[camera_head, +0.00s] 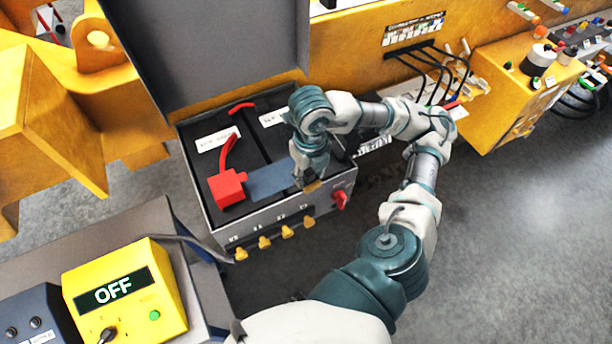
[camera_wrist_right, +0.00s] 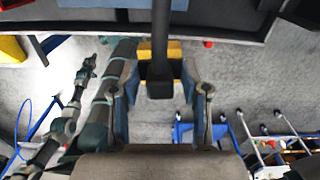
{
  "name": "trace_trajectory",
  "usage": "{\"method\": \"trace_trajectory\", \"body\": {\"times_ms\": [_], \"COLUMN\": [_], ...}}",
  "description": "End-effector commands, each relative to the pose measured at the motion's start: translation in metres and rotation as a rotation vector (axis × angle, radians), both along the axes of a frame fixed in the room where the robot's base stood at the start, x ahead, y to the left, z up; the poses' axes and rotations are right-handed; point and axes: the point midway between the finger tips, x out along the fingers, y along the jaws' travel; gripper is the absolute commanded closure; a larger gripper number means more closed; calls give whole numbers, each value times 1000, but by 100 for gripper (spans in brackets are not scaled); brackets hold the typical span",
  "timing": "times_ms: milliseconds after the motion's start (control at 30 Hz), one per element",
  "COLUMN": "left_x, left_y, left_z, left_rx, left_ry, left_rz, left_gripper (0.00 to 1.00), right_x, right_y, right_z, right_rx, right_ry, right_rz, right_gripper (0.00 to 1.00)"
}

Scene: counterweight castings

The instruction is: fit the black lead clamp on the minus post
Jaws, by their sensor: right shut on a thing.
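My right gripper (camera_head: 311,176) points down over the front right part of the open grey battery box (camera_head: 205,205). In the right wrist view its fingers (camera_wrist_right: 161,78) are shut on the black lead clamp (camera_wrist_right: 159,88), with the black lead (camera_wrist_right: 161,30) running up from it. In the head view the gripper hides most of the clamp. The minus post cannot be made out; contact with the clamp cannot be told. A red clamp (camera_head: 228,188) with a red lead sits at the box's left. An arm at the left of the wrist view seems to be my left; its jaws are unclear.
The raised grey lid (camera_head: 215,50) stands behind the box. A blue-grey plate (camera_head: 270,181) lies beside the red clamp. Yellow knobs (camera_head: 264,242) and a red knob (camera_head: 340,199) project from the front. A yellow OFF panel (camera_head: 124,293) stands lower left. Floor at right is clear.

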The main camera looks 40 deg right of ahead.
Motion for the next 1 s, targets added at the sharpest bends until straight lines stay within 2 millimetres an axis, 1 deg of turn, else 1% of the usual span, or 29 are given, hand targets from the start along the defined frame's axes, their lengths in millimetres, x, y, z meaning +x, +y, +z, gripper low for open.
{"method": "trace_trajectory", "body": {"times_ms": [33,100,200,300,400,500,833,1000], "left_x": [1,2,2,3,3,3,2,2], "left_y": [0,0,0,0,0,0,-1,-1], "left_z": [10,19,29,36,38,38,39,31], "left_rx": [0,-1,0,0,0,0,-1,-2], "left_ry": [-1,-2,-3,-4,-4,-4,-4,-3], "left_rz": [0,1,1,1,1,1,1,1], "left_gripper": [100,100,100,100,100,100,100,100], "right_x": [10,25,42,54,59,61,61,61], "right_y": [-11,-31,-60,-84,-98,-102,-100,-100], "right_z": [11,20,29,34,35,35,35,27], "right_rx": [4,8,4,-4,-11,-15,-15,-15], "right_ry": [1,2,2,1,1,0,-1,-1], "right_rz": [-23,-46,-70,-87,-96,-95,-95,-95], "right_gripper": [95,95,95,95,95,95,95,95]}}
